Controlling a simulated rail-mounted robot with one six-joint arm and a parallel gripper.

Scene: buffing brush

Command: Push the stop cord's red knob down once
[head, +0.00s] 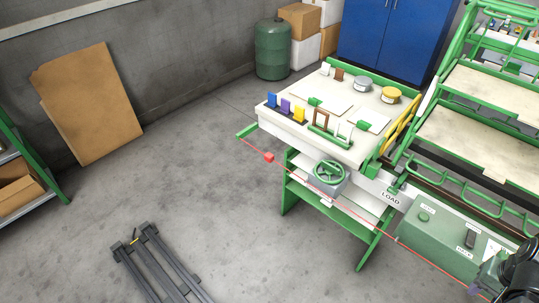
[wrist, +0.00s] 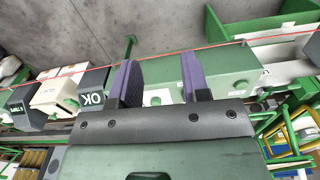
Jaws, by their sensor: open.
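The stop cord's red knob (head: 269,157) hangs on the thin red cord (head: 345,200) near its far left end, beside the workbench and above the grey floor. The cord runs from a green bracket (head: 246,130) to the lower right. In the wrist view the red cord (wrist: 160,56) crosses beyond my gripper (wrist: 160,66); I cannot see the knob there. My gripper's two purple fingers are apart, with nothing seen held between them.
A dark floor stand (head: 160,262) is at the lower left. Floor around the knob is clear.

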